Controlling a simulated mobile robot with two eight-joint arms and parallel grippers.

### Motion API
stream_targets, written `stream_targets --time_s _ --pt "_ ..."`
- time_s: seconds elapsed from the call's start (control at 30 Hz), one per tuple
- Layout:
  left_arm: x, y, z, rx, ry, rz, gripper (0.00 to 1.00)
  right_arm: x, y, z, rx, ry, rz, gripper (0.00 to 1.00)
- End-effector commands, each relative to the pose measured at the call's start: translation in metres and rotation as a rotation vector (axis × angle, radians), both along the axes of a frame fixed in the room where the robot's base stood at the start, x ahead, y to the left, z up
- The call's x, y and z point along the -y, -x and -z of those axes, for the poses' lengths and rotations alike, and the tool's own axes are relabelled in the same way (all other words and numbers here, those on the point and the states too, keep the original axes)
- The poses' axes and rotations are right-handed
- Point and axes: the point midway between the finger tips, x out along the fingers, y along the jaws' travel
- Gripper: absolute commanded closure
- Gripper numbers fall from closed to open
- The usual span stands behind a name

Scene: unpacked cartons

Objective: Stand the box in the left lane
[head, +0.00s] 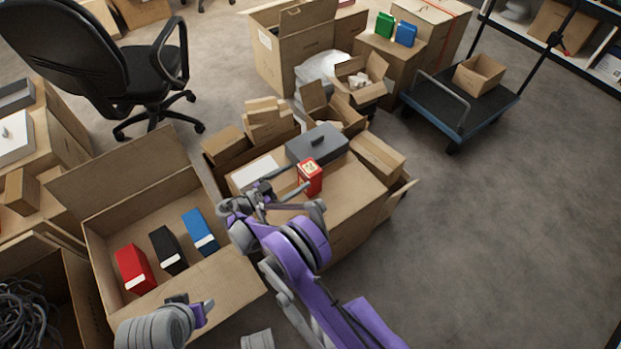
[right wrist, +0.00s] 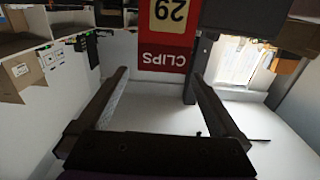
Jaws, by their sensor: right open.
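A small red box (head: 310,177) with a pale label stands on top of a closed carton. In the right wrist view the red box (right wrist: 165,58) shows "CLIPS" and "29" upside down. My right gripper (head: 293,187) is open beside it, and the box is just beyond the fingertips, roughly between their lines. An open carton (head: 102,262) at left holds a red box (head: 136,270), a black box (head: 167,250) and a blue box (head: 200,232), standing apart in a row. My left gripper (head: 190,303) is low over this carton's front; its jaws are unclear.
Smaller cartons crowd behind. An office chair (head: 90,60) stands back left, a cart (head: 459,107) back right. The floor at right is clear.

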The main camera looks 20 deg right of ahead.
Motion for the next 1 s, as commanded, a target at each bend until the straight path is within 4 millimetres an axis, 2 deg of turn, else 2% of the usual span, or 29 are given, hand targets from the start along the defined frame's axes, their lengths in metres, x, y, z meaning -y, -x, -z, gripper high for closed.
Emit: stream_targets --time_s 0.27,0.5,0.77,1.0 --pt "0.0 -0.001 0.005 -0.002 0.0 0.0 0.5 0.024 -0.01 0.003 -0.001 -0.001 0.001 0.0" --pt "0.0 -0.002 0.012 -0.004 0.0 0.0 0.5 0.056 -0.023 0.006 -0.001 -0.001 0.001 0.0" --pt "0.0 -0.001 0.012 -0.004 0.0 0.0 0.5 0.059 -0.025 0.006 -0.001 -0.001 -0.001 0.0" --pt "0.0 -0.002 0.012 -0.004 0.0 0.0 0.5 0.059 -0.025 0.006 -0.001 -0.001 -0.001 0.43"
